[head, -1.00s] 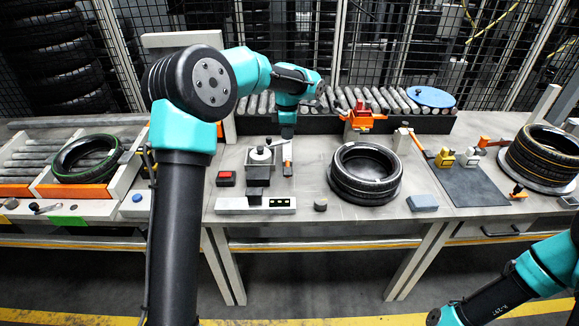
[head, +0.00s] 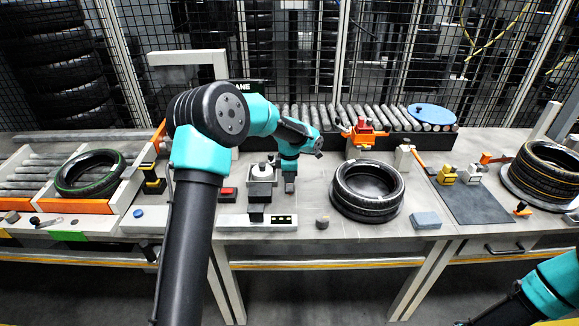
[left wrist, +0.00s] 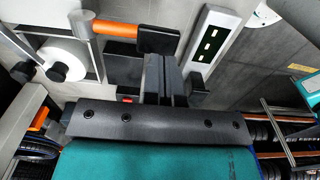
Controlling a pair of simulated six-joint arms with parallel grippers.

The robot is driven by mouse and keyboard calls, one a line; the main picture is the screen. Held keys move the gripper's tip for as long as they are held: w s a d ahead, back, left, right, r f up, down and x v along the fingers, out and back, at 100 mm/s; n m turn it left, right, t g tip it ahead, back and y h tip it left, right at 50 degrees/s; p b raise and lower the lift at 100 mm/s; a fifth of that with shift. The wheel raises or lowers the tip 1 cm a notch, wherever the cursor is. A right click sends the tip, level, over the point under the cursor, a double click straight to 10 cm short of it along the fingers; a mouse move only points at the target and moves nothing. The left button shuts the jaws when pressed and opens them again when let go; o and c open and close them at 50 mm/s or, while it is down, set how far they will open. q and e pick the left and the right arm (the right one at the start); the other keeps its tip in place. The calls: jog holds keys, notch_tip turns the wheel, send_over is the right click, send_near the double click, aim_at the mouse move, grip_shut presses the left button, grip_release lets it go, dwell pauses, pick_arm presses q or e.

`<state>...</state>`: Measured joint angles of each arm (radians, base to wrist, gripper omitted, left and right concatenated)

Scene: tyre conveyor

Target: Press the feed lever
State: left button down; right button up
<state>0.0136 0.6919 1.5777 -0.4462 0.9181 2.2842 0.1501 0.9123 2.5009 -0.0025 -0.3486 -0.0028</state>
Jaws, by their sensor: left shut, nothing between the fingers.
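An orange lever (left wrist: 115,29) with a grey pivot and a black end pad (left wrist: 158,40) shows at the top of the left wrist view. I take it for the feed lever. My left gripper (left wrist: 166,72) is shut and empty, its dark fingers close to the pad; I cannot tell whether they touch. In the head view my left gripper (head: 290,186) points down beside the small feeder with a white top (head: 262,170), and hides most of the lever. My right gripper is out of view; only its arm shows at the lower right.
A red button (head: 228,194) and a panel with lit marks (head: 284,221) are near the feeder. A black tyre (head: 368,191) lies to the right, with a grey-blue block (head: 425,220) in front of it. A roller conveyor runs behind.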

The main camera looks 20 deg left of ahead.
aim_at(290, 189)
pick_arm(q)
jog(key=shift+f, duration=1.45)
jog(key=shift+s+f, duration=0.1)
jog(key=shift+f, duration=0.1)
jog(key=shift+s+d+f, duration=0.15)
jog(key=shift+s+f, duration=0.05)
jog(key=shift+f, duration=0.5)
jog(key=shift+s+d+f, duration=0.1)
jog(key=shift+s+f, duration=0.05)
jog(key=shift+f, duration=0.7)
jog(key=shift+s+f, duration=0.1)
jog(key=shift+f, duration=0.7)
jog(key=shift+s+f, duration=0.1)
jog(key=shift+f, duration=0.05)
jog(key=s+d+r, duration=0.1)
jog(key=s+r, duration=0.1)
jog(key=r, duration=0.4)
jog(key=s+d+r, duration=0.1)
jog(key=s+r, duration=0.2)
jog(key=r, duration=0.4)
jog(key=shift+d+r, duration=0.3)
